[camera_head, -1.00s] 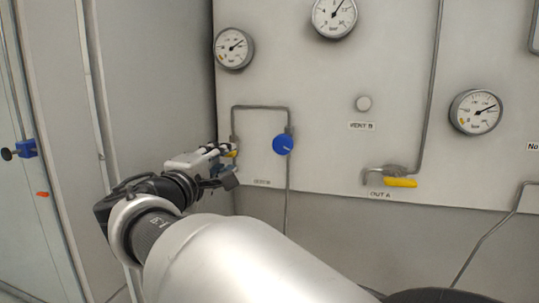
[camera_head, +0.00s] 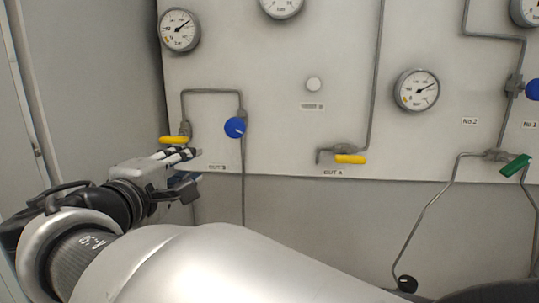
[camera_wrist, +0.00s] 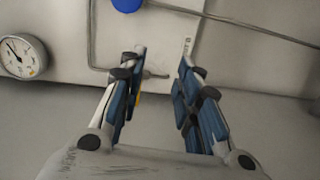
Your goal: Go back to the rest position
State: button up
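My gripper (camera_head: 192,166) is in front of the lower left of the panel, just below the yellow valve handle (camera_head: 173,139) by the OUT B label (camera_head: 217,167). In the wrist view its two fingers (camera_wrist: 165,66) stand apart with nothing between them. A small yellow patch (camera_wrist: 138,99) shows there beside the left finger, mostly hidden. My arm reaches across the bottom of the head view, still stretched toward the panel.
A blue knob (camera_head: 235,127) sits right of the gripper. The yellow OUT A handle (camera_head: 350,159) and a green handle (camera_head: 515,165) are farther right. Gauges (camera_head: 179,30) and pipes line the panel (camera_head: 280,130). A grey wall (camera_head: 100,90) stands close on the left.

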jog(key=s+d+f+m+g+h, duration=0.1)
jog(key=s+d+f+m+g, duration=0.25)
jog(key=d, duration=0.55)
jog(key=s+d+f+m+g+h, duration=0.15)
jog(key=d+f, duration=0.35)
jog(key=d, duration=0.5)
jog(key=s+d+f+m+g, duration=0.3)
jog(key=d+f+g, duration=0.1)
jog(key=d, duration=0.5)
jog(key=s+d+f+m+g+y, duration=0.1)
jog(key=s+f+m+y, duration=0.1)
jog(key=s+f+m, duration=0.2)
jog(key=s+d+f+m+g+y, duration=0.2)
jog(key=s+f, duration=0.6)
jog(key=s, duration=0.4)
jog(key=shift+s+d+m+y, duration=0.15)
jog(key=shift+s+m+y, duration=0.35)
jog(key=shift+m, duration=0.4)
jog(key=shift+w, duration=0.1)
